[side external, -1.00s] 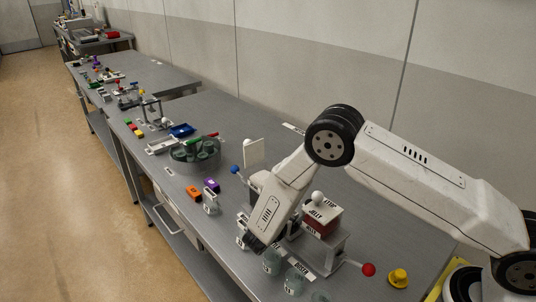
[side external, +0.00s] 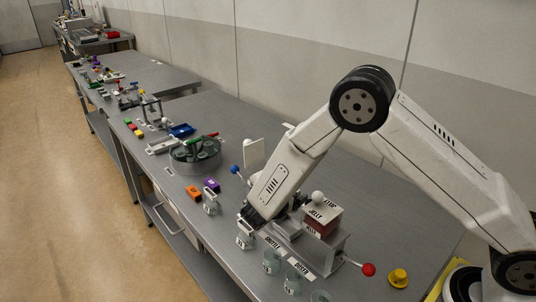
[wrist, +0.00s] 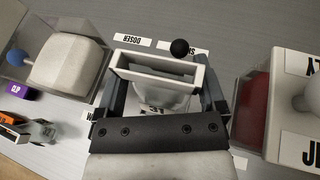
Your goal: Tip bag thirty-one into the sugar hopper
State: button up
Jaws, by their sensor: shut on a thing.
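My gripper (wrist: 160,95) is shut on a white, open-mouthed bag (wrist: 158,66) with a stiff rectangular rim; one finger shows on each side. In the side view my gripper (side external: 250,218) is low over the table, beside a small pale labelled holder or bag (side external: 245,238). A clear hopper with white contents (wrist: 68,50) and a blue ball lever (wrist: 17,57) is left in the wrist view. Its name is not visible. The arm hides most of it in the side view.
The red-filled jelly hopper (side external: 321,219) stands right of my gripper, with a red ball lever (side external: 368,270). Several clear jars (side external: 271,263) line the near side. Orange (side external: 193,192) and purple (side external: 211,185) blocks and another clear labelled item (side external: 210,204) lie left.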

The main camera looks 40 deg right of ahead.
notch_tip(320, 180, up, 10)
jog(key=shift+f, duration=0.1)
dwell(0.4)
jog(key=o, duration=0.7)
jog(key=c, duration=0.7)
jog(key=shift+w+d+n+t, duration=0.4)
jog(key=shift+w+n+t, duration=0.15)
jog(key=shift+w, duration=0.25)
jog(key=shift+c, duration=0.2)
jog(key=w+n+t+y, duration=0.1)
jog(key=w, duration=0.1)
jog(key=w+d+n+t+y, duration=0.1)
jog(key=w+n+t, duration=0.1)
jog(key=w+n+t+y, duration=0.2)
jog(key=shift+d+r, duration=0.3)
jog(key=shift+d, duration=0.05)
jog(key=shift+w+f+n+t+y, duration=0.2)
jog(key=shift+w+n+t+y, duration=0.15)
jog(key=shift+n+y, duration=0.25)
jog(key=shift+w+f+n+t+y, duration=0.2)
jog(key=shift+n+t+y, duration=0.25)
jog(key=shift+n, duration=0.2)
